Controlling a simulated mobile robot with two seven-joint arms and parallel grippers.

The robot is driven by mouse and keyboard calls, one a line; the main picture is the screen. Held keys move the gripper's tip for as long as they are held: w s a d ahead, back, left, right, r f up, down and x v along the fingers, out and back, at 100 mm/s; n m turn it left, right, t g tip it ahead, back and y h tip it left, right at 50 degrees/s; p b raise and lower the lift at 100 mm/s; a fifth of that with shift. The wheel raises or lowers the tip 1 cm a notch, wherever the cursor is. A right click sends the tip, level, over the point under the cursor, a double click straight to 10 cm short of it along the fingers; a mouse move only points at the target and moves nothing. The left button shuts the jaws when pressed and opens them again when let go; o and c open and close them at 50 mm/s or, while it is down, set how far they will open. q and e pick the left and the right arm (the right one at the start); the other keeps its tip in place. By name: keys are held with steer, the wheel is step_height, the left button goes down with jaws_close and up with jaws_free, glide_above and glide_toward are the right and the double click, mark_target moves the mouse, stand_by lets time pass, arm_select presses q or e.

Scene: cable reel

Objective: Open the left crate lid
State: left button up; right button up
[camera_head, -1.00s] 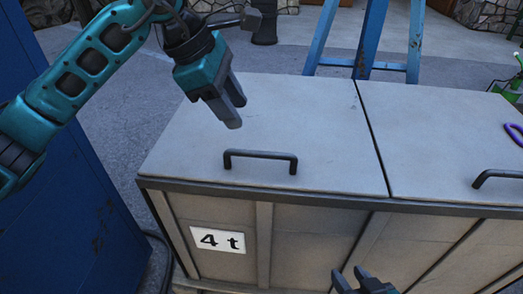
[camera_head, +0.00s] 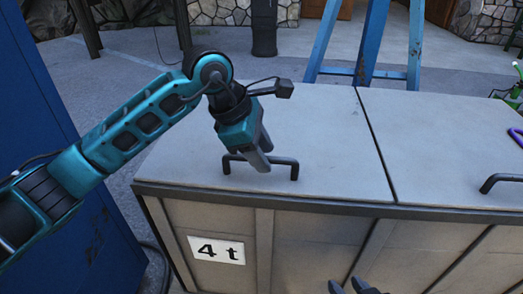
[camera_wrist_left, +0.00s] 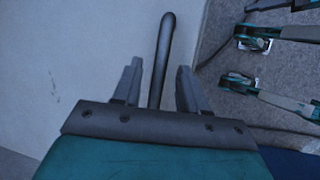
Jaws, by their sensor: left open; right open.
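The left crate lid (camera_head: 205,130) is a flat pale grey panel, lying shut on the crate (camera_head: 320,240). Its dark bar handle (camera_head: 284,162) stands near the front edge. My left gripper (camera_head: 265,160) is open at the handle, in front of its middle part in the head view. In the left wrist view the handle (camera_wrist_left: 163,50) runs between the two open fingers of the gripper (camera_wrist_left: 157,88). I cannot tell whether the fingers touch it. My right gripper (camera_head: 350,286) shows only its fingertips at the bottom edge, open and empty, in front of the crate.
The right crate lid (camera_head: 430,140) is also shut, with its own handle (camera_head: 500,182) and a purple item on it at the right edge. A blue cabinet (camera_head: 60,130) stands close on the left. A blue trestle (camera_head: 365,45) stands behind the crate.

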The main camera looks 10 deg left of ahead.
arm_select(q)
steer(key=shift+c, duration=0.4)
steer(key=c, duration=0.4)
jaws_close()
arm_select(e)
steer(key=shift+d+f, duration=0.15)
steer(key=shift+f, duration=0.15)
arm_select(q)
steer(key=shift+r, duration=0.15)
arm_select(e)
steer(key=shift+r, duration=0.15)
